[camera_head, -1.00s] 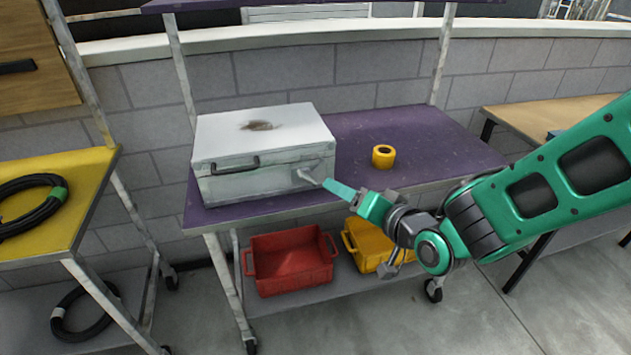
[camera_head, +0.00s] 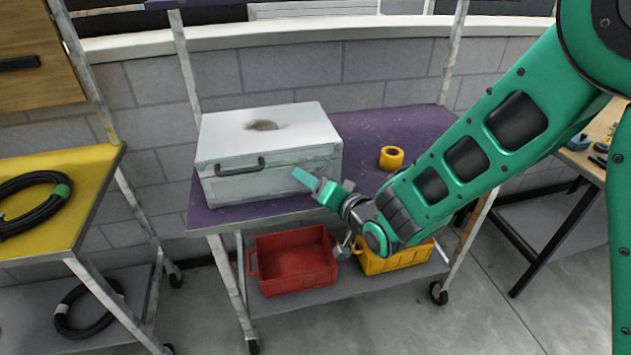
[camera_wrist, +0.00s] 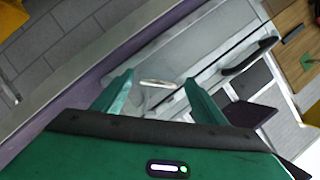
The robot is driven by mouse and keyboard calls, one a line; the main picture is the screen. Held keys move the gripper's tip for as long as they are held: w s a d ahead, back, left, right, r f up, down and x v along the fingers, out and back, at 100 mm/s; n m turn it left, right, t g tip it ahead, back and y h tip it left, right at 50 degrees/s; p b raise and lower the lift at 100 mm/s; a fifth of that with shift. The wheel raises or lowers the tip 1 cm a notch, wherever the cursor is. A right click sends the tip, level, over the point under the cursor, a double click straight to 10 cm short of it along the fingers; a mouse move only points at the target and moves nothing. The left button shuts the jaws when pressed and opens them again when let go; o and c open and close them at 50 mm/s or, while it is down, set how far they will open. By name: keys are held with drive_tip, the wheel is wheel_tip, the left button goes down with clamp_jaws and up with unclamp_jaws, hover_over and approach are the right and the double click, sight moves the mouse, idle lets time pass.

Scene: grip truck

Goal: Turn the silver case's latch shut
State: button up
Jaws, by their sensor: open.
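The silver case (camera_head: 228,187) stands shut on a purple shelf, its black handle on the front. Its latch shows in the wrist view as a small pale metal lever (camera_wrist: 158,84) on the case's front (camera_wrist: 170,58). My gripper (camera_head: 304,179) is at the right part of the case's front and hides the latch in the head view. In the wrist view my gripper (camera_wrist: 160,78) is open, with one green finger on each side of the lever. I cannot tell whether either finger touches it.
A yellow tape roll (camera_head: 391,157) lies on the purple shelf (camera_head: 425,125) right of the case. A red bin (camera_head: 292,264) and a yellow bin (camera_head: 395,261) stand on the lower shelf. A yellow table (camera_head: 75,215) with a black cable coil is at the left.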

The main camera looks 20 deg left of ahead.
drive_tip(key=shift+w, duration=0.2)
drive_tip(key=shift+c, duration=1)
drive_tip(key=shift+w+d, duration=0.1)
drive_tip(key=shift+d, duration=0.05)
drive_tip(key=c, duration=0.9)
drive_tip(key=shift+o, duration=0.2)
drive_tip(key=n+h, duration=0.2)
drive_tip(key=n, duration=0.1)
drive_tip(key=shift+r+t, duration=0.1)
drive_tip(key=shift+t, duration=0.3)
drive_tip(key=shift+n+t+h, duration=0.4)
drive_tip(key=shift+n+h, duration=0.6)
drive_tip(key=shift+n, duration=0.4)
